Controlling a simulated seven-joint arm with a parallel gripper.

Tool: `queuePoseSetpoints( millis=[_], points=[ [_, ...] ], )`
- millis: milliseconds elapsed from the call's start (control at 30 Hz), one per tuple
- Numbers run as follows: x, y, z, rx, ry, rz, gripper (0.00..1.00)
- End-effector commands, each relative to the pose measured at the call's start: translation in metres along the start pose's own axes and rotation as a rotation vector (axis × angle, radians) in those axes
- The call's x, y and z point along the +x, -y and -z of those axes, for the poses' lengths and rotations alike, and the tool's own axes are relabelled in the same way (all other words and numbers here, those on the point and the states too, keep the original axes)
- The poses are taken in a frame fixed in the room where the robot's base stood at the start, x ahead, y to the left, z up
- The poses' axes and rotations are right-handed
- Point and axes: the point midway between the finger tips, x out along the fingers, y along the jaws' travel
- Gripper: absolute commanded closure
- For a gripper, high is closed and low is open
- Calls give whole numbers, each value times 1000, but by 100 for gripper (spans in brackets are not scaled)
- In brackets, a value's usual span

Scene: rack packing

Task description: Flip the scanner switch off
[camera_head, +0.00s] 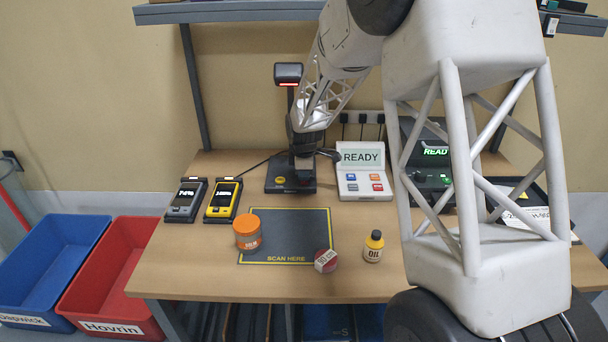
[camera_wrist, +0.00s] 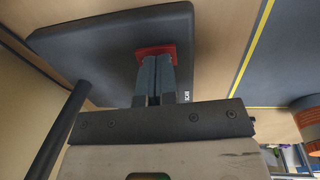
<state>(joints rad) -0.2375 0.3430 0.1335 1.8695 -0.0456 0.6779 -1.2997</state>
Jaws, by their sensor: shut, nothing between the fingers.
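The scanner is a dark stand with a head (camera_head: 288,73) on a post above a flat black base (camera_head: 276,186). In the wrist view the base (camera_wrist: 95,50) fills the upper left, and a red switch (camera_wrist: 155,49) shows on it. My gripper (camera_wrist: 155,62) is shut, with nothing between the fingers, and its fingertips are at the switch, covering part of it. I cannot tell whether they touch it or which way it is tipped. In the head view my gripper (camera_head: 304,163) points down over the base's right part and hides the switch there.
A white READY terminal (camera_head: 347,181) stands just right of the base. Two handheld devices, grey (camera_head: 184,204) and yellow (camera_head: 222,204), lie left. An orange jar (camera_head: 248,232), a red-sided round tin (camera_head: 326,261) and an oil bottle (camera_head: 373,247) stand around the scan mat (camera_head: 290,222).

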Motion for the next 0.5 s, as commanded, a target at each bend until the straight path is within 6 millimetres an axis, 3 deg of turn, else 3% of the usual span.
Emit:
queuePoseSetpoints(
  millis=[267, 500],
  points=[
    [-14, 0, 0, 0, -1, -2, 100],
    [-43, 0, 0, 0, 0, -2, 100]
  ],
)
